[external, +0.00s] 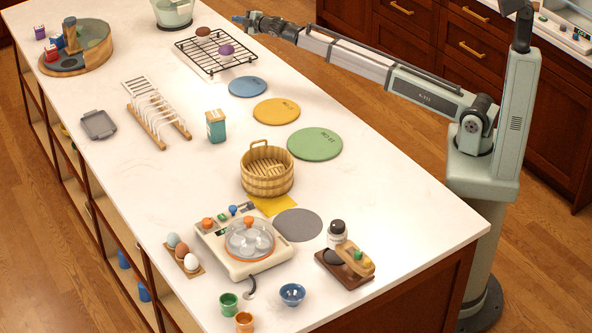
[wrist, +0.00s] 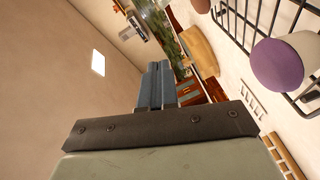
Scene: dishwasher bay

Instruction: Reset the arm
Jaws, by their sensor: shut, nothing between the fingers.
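My gripper (external: 243,20) is at the far end of my outstretched arm, above the back right edge of the white counter (external: 215,180). It is level with the dark wire rack (external: 215,52) and to the right of the light green bowl (external: 172,12). In the wrist view my two blue-grey fingers (wrist: 156,88) are pressed together with nothing between them. The wrist view is tilted, with the wall on the left and the rack (wrist: 248,20) at upper right.
Blue, yellow and green round mats (external: 315,144) lie along the right side of the counter. A wooden bucket (external: 267,172), a teal box (external: 216,126), a dish rack (external: 156,108) and a cooker (external: 246,246) stand nearer. Open counter lies between them.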

